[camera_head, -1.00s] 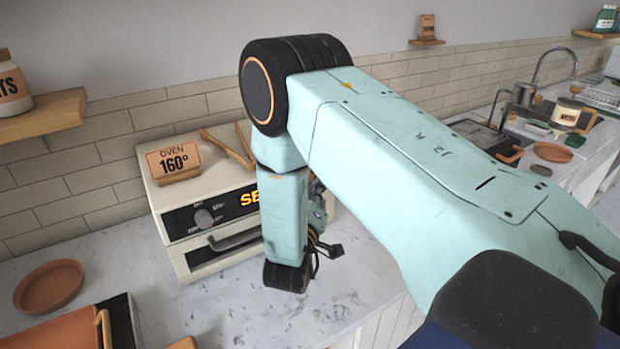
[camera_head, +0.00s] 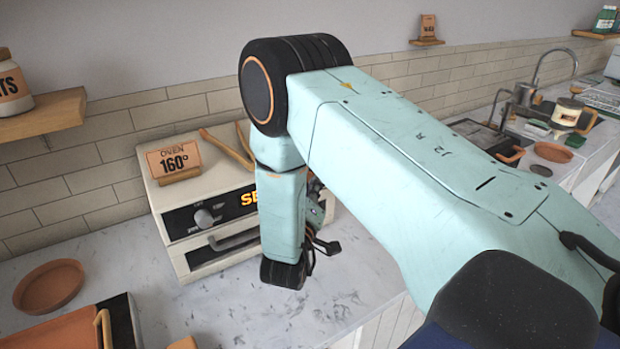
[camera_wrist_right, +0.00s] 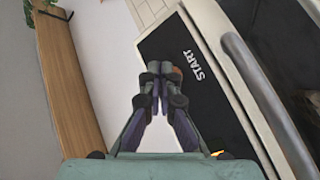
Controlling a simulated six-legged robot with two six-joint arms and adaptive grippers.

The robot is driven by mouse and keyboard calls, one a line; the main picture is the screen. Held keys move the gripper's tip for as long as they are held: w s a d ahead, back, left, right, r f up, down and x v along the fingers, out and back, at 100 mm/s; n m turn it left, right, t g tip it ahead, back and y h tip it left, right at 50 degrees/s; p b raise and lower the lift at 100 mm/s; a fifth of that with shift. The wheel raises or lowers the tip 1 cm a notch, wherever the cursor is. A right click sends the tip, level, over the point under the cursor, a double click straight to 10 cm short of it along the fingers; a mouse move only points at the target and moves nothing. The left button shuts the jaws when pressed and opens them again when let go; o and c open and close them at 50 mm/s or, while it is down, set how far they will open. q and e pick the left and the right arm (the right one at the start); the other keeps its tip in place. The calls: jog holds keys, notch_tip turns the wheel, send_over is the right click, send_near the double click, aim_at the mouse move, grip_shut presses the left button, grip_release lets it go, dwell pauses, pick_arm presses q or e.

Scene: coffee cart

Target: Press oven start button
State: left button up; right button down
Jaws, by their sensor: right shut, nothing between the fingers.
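The oven (camera_head: 190,252) is a cream box on the counter in the head view, with a dark front panel, a knob (camera_head: 203,218) and a handle (camera_head: 235,239). My right arm hides the right part of its panel. In the right wrist view, the white word START (camera_wrist_right: 193,65) shows on the black panel. My right gripper (camera_wrist_right: 160,70) is shut and empty, its fingertips just left of that word. A small brownish button (camera_wrist_right: 176,73) peeks out behind the fingertips and is mostly hidden; I cannot tell whether they touch it. My left gripper is not in view.
A terracotta dish (camera_head: 49,287) sits on the counter at left. A wall shelf (camera_head: 42,118) is at upper left.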

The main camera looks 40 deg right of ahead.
jog(key=shift+w+d, duration=0.1)
jog(key=shift+w, duration=0.35)
dwell(0.6)
jog(key=shift+s, duration=0.1)
jog(key=shift+s+f, duration=0.1)
jog(key=shift+s, duration=0.65)
jog(key=shift+s, duration=0.1)
jog(key=shift+s+a+p, duration=0.2)
jog(key=shift+s+p, duration=0.3)
jog(key=shift+s, duration=0.7)
jog(key=shift+s+a+p, duration=0.15)
jog(key=shift+s+p, duration=0.3)
jog(key=shift+s, duration=0.75)
